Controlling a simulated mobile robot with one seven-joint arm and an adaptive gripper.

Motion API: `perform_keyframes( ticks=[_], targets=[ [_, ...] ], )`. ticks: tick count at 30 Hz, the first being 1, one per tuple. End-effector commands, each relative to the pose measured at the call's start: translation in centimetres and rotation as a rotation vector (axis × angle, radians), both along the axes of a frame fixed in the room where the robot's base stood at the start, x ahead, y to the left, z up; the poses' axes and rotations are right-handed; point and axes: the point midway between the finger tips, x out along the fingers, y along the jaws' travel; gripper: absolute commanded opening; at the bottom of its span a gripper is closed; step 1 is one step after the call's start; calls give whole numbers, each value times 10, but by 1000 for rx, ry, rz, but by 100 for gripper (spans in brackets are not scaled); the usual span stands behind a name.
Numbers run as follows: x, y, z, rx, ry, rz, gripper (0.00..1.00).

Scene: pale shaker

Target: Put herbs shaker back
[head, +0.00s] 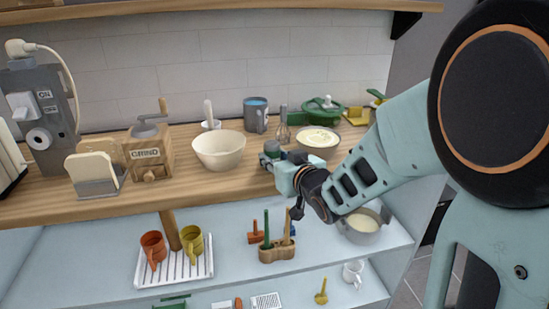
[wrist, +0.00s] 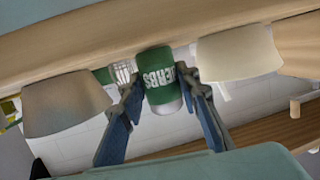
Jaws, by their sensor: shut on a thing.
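The herbs shaker (wrist: 158,70) is a small green cylinder with white "HERBS" lettering, which reads upside down in the wrist view. My gripper (wrist: 162,78) is shut on it, with one dark blue finger on each side. In the head view my gripper (head: 277,165) is at the front of the wooden counter (head: 225,185), between the cream bowl (head: 219,152) and the filled bowl (head: 318,142). There the shaker is largely hidden by my gripper. I cannot tell whether its base touches the counter.
A blue-grey mug (head: 255,115), a whisk (head: 283,130) and a green pot (head: 320,110) stand behind. A grinder (head: 148,150) stands left. The lower shelf holds a rack with two mugs (head: 152,248), a wooden utensil holder (head: 276,252) and a pot (head: 362,232).

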Motion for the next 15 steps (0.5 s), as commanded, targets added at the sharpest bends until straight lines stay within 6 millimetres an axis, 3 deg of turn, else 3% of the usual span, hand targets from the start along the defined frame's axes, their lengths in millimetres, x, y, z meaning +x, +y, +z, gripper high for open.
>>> perform_keyframes(
  ticks=[9,10,15],
  targets=[
    [0,0,-4,0,-1,0,0],
    [0,0,-3,0,-1,0,33],
    [0,0,-3,0,-1,0,50]
  ],
)
